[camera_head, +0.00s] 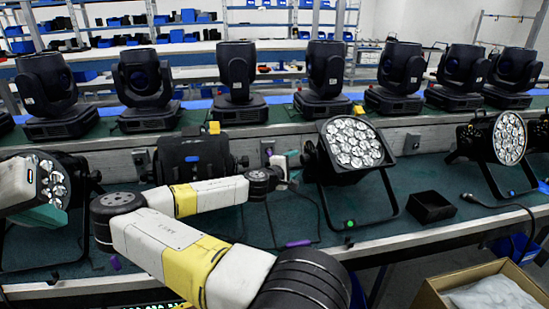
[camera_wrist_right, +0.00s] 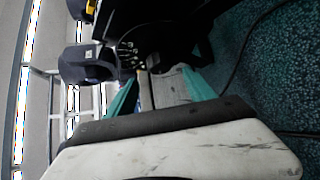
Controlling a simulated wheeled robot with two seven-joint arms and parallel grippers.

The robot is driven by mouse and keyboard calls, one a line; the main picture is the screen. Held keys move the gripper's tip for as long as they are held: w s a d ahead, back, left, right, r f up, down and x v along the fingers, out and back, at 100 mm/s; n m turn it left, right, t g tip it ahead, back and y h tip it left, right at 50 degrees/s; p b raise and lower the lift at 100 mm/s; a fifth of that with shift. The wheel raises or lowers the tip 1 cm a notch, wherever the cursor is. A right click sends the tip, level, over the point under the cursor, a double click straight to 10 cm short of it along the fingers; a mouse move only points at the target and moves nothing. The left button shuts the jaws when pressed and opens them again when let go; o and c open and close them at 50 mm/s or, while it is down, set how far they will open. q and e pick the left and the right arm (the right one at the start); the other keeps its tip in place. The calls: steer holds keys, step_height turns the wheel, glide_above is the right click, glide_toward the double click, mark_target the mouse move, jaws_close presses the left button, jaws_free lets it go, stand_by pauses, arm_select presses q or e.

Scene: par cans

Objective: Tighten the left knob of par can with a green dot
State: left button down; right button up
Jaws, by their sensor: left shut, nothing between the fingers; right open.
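The par can (camera_head: 355,143) with a round cluster of lenses stands on the bench right of centre in the head view. A green dot (camera_head: 350,223) shows on the front of its black bracket. Its left knob (camera_head: 308,152) is small, dark and hard to make out. My right gripper (camera_head: 289,164) is close to that left side, with its fingers partly hidden. In the right wrist view my right gripper (camera_wrist_right: 160,76) shows two teal fingers spread apart; dark parts lie beyond them. My left gripper (camera_head: 42,213) is shut and empty at the far left, in front of another par can (camera_head: 50,178).
Several moving-head lights (camera_head: 325,75) line the rear shelf. A dark par can (camera_head: 193,158) seen from behind stands behind my right forearm. A small black tray (camera_head: 431,206) and another par can (camera_head: 507,138) are to the right. A cardboard box (camera_head: 440,290) stands at the lower right.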

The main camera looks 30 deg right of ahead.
steer(key=shift+v, duration=1.45)
